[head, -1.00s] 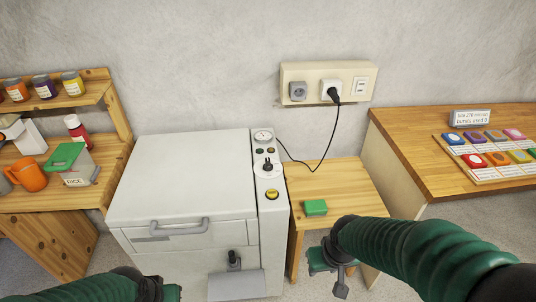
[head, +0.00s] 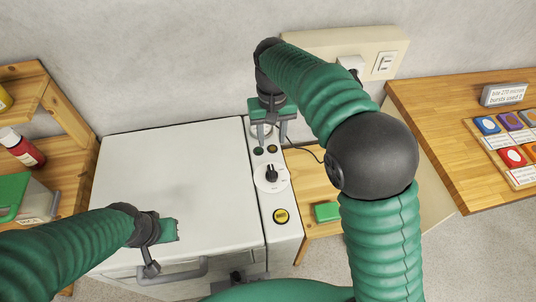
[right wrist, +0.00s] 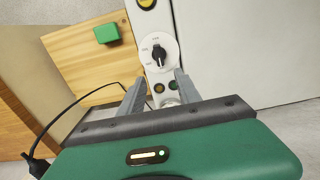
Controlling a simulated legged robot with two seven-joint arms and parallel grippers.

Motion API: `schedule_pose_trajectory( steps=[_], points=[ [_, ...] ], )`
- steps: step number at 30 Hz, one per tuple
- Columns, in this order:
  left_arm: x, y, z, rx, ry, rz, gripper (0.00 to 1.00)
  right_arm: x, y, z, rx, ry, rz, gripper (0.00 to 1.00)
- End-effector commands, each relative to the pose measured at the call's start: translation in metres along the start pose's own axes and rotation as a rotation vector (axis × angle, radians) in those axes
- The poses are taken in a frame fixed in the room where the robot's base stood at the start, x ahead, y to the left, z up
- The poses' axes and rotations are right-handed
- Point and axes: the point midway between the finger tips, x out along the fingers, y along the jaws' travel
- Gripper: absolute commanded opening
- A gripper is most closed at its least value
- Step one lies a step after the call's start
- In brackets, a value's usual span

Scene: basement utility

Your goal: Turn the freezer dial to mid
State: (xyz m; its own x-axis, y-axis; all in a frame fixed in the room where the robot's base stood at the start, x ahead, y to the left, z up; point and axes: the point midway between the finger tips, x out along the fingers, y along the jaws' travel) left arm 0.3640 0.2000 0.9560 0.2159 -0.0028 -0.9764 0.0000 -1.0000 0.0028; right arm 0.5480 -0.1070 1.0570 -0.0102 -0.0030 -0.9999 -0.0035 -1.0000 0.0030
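The white freezer (head: 185,180) has a narrow control panel along its right side. The dial (head: 271,174) is a black knob on a white round plate with small marks, too small to read here. It also shows in the right wrist view (right wrist: 159,55), just beyond the fingertips. My right gripper (head: 267,140) is over the far end of the panel, behind the dial. Its two fingers are apart with nothing between them, and they do not touch the knob. My left gripper (head: 168,232) is above the freezer lid's front part; its finger opening is unclear.
A yellow round button (head: 281,216) is on the panel nearer me. Small indicator buttons (head: 272,149) lie by the right gripper. A green block (head: 327,212) sits on a wooden stand at right. A black cable runs behind. A wall socket panel (head: 350,45) is above.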

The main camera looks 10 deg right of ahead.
Motion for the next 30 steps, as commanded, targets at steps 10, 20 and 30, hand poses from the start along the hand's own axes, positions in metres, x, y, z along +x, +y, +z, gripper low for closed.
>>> schedule_pose_trajectory(
  steps=[10, 20, 30],
  points=[
    [0.004, 0.0, 0.001, 0.0, -0.001, 0.0, 0.0, 0.08, 0.001, -0.004, 0.001, -0.011, 0.002, 0.4],
    [0.004, 0.0, 0.001, 0.0, 0.0, 0.0, 0.0, 0.153, 0.001, -0.002, 0.001, -0.006, 0.001, 0.4],
    [0.004, 0.0, 0.001, 0.0, 0.0, 0.0, 0.0, 0.169, 0.001, -0.004, 0.001, -0.003, 0.0, 0.4]
  ],
)
